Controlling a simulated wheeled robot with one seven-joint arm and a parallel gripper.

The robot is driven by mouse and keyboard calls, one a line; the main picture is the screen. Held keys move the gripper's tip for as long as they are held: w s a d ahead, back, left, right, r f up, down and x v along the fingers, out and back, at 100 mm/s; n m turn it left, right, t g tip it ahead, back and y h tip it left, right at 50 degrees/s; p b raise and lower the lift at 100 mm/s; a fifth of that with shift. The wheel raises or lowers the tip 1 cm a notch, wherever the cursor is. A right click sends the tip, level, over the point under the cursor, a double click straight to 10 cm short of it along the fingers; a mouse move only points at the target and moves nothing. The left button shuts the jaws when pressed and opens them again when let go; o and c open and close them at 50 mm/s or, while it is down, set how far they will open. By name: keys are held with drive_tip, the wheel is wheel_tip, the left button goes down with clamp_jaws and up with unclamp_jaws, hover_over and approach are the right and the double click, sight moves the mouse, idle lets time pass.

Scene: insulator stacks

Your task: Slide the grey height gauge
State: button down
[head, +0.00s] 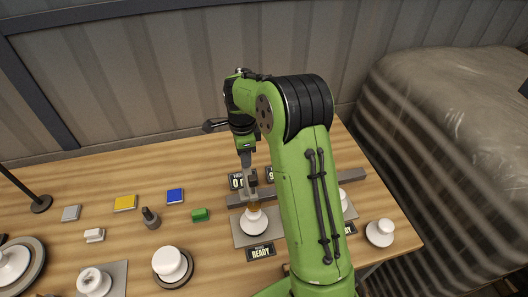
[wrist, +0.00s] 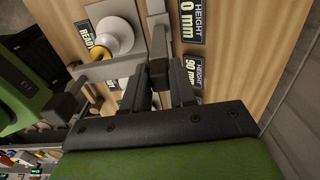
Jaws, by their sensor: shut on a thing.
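The grey height gauge (head: 252,184) stands upright at the grey rail (head: 352,178), behind a white insulator (head: 254,223) with an amber part on top. My gripper (head: 247,166) is above it, shut on its upper part. In the wrist view my gripper (wrist: 160,82) has its two fingers on either side of the gauge's grey post (wrist: 157,42). The white insulator (wrist: 113,38) shows just left of the gauge there. My arm hides part of the rail in the head view.
A "HEIGHT 0 mm" sign (wrist: 191,22) and a "HEIGHT 90 mm" sign (wrist: 194,74) stand behind the rail. A READY plate (head: 261,252) lies before the grey pad (head: 240,234). Another white insulator (head: 380,233) stands at the right.

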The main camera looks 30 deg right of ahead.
drive_tip(key=shift+a, duration=0.2)
drive_tip(key=c, duration=1)
unclamp_jaws()
wheel_tip(320, 180, up, 16)
drive_tip(key=p, duration=0.1)
drive_tip(key=shift+p, duration=0.3)
drive_tip(key=shift+f, duration=0.2)
